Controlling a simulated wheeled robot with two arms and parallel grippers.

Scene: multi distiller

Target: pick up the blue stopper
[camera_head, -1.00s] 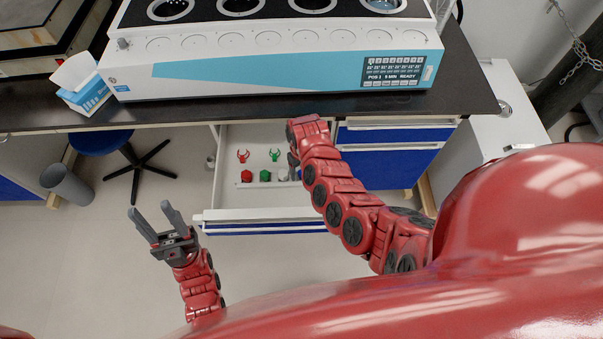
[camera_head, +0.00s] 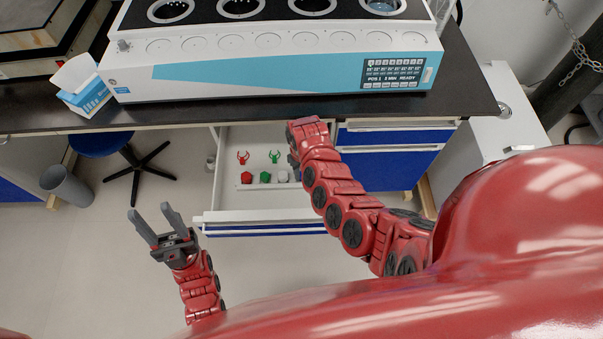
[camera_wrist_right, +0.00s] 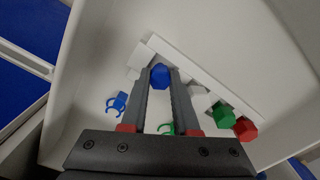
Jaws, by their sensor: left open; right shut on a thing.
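The blue stopper (camera_wrist_right: 159,77) is a faceted blue piece between the fingertips of my right gripper (camera_wrist_right: 160,80) in the right wrist view. The gripper is shut on it, over a white rack strip (camera_wrist_right: 184,60) in the open drawer. I cannot tell whether the stopper is clear of the strip. In the head view my right arm hides the stopper and the right fingers. My left gripper (camera_head: 157,224) is open and empty, to the left of and nearer than the drawer (camera_head: 262,215).
A red stopper (camera_wrist_right: 245,129), a green stopper (camera_wrist_right: 223,117) and a white one (camera_wrist_right: 200,99) stand along the strip. Blue (camera_wrist_right: 117,104), green and red clips lie in the drawer. The dark bench (camera_head: 470,100) with the distiller (camera_head: 260,72) stands above.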

